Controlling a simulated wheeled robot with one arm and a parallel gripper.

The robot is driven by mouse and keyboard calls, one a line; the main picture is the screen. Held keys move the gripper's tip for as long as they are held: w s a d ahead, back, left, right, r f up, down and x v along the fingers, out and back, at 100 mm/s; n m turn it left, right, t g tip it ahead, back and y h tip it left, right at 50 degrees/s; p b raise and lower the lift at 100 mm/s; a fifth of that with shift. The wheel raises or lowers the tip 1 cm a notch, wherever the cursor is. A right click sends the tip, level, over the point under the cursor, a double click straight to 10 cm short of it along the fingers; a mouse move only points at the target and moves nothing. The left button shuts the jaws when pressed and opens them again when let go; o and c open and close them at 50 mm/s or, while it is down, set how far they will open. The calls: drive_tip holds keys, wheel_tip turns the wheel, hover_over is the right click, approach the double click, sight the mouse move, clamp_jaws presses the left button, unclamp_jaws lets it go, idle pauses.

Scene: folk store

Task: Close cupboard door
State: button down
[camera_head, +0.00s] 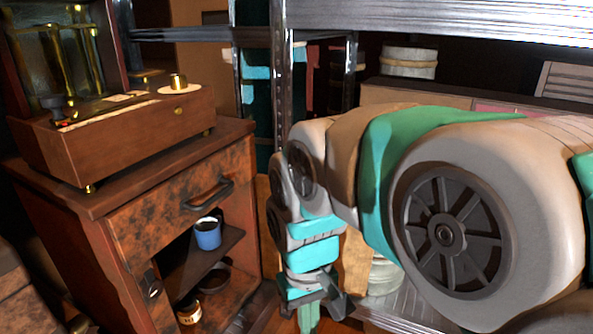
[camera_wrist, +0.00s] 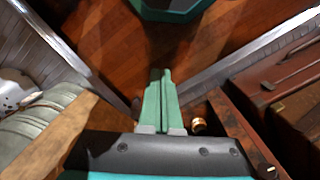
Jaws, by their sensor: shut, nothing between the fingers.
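The brown wooden cupboard (camera_head: 85,195) stands at the left in the head view, with a dark-handled drawer front (camera_head: 165,200). Below the drawer the compartment is open. A blue mug (camera_head: 208,234) stands on its inner shelf, with a jar (camera_head: 189,314) lower down. A dark round knob (camera_head: 152,288) shows at the opening's lower left; the door's full outline is hard to tell. My gripper (camera_head: 308,318) points down, right of the cupboard and apart from it. In the wrist view its green fingers (camera_wrist: 160,95) are shut and empty, with the cupboard's brown edge (camera_wrist: 245,135) to their right.
A wooden device with brass parts (camera_head: 140,135) stands on the cupboard. A metal rack post (camera_head: 281,90) rises just behind my arm, and a metal shelf (camera_head: 430,20) spans the top. Bare wooden floor (camera_wrist: 115,50) shows ahead of the fingers in the wrist view.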

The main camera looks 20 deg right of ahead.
drive_tip(key=w+d+r+m+t, duration=0.1)
drive_tip(key=w+d+r, duration=0.45)
drive_tip(key=w, duration=0.25)
drive_tip(key=w+d+r+m+t+h, duration=0.1)
drive_tip(key=w+d+r+m, duration=0.1)
drive_tip(key=w+d+r, duration=0.35)
drive_tip(key=w+d+r+m+t, duration=0.1)
drive_tip(key=w+d+r, duration=0.2)
drive_tip(key=w+d, duration=0.55)
drive_tip(key=w+d+r+m+h, duration=0.1)
drive_tip(key=w+d+r+m, duration=0.15)
drive_tip(key=w+d, duration=0.45)
wheel_tip(320, 180, down, 10)
drive_tip(key=s+d, duration=0.1)
drive_tip(key=s, duration=0.1)
drive_tip(key=shift+s+d+m+t+p, duration=0.2)
drive_tip(key=shift+m+t+p, duration=0.1)
drive_tip(key=shift+m+p, duration=0.15)
drive_tip(key=shift+r, duration=0.1)
